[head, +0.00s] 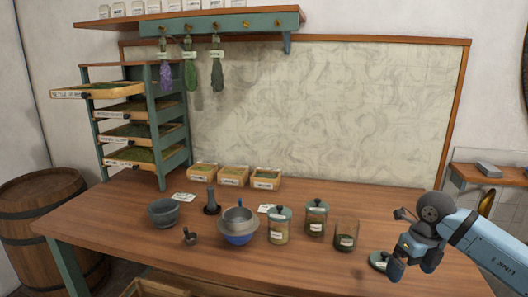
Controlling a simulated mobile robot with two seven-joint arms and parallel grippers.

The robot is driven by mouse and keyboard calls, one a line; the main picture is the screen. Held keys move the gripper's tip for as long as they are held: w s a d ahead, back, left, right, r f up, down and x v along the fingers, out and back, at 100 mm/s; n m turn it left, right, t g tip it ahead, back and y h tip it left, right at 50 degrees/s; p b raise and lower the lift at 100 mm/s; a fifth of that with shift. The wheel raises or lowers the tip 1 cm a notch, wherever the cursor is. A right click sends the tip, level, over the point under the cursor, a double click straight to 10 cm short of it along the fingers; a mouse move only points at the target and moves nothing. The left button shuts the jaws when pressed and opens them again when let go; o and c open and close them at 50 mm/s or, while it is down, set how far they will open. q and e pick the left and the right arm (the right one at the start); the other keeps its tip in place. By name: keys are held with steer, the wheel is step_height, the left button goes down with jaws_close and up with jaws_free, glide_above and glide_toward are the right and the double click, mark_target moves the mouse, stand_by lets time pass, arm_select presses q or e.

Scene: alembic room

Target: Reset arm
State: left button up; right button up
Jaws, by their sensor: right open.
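My right gripper (412,264) is at the right of the wooden table (330,275), its arm coming in from the right edge. Its fingers point down, are open and look empty. A round labelled lid (379,260) lies on the table just left of the fingers, partly close behind them. An open glass jar (346,234) with dark contents stands further left. My left gripper is not in view.
Two lidded jars (279,225) (316,217), a strainer over a blue bowl (238,226), a grey mortar (163,212) and a small scoop (190,237) stand left. A drawer rack (170,135) is at the back left. The front table is clear.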

steer(key=s+a+f+n+g+y, duration=0.1)
steer(key=s+a+f+y, duration=0.15)
steer(key=a, duration=0.45)
steer(key=s+a+f+y, duration=0.1)
steer(key=a+f+y, duration=0.25)
steer(key=a, duration=0.25)
steer(key=s+a+r+m+t+y, duration=0.3)
steer(key=s+a+m+t+y, duration=0.3)
steer(key=a+y, duration=0.6)
steer(key=s+d+f+m+t+h, duration=0.35)
steer(key=f+m+t+h, duration=0.25)
steer(key=m, duration=0.7)
steer(key=s+d+f+m+t+h, duration=0.2)
steer(key=d+f+m+t+h, duration=0.35)
steer(key=m, duration=0.75)
steer(key=s+f+m+g+h, duration=0.4)
steer(key=s+f+m+g, duration=0.15)
steer(key=s+f, duration=0.45)
arm_select(q)
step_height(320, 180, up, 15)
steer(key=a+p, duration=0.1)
steer(key=p, duration=1.8)
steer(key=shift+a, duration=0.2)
arm_select(e)
step_height(320, 180, up, 15)
steer(key=s+d, duration=0.1)
steer(key=shift+d, duration=0.15)
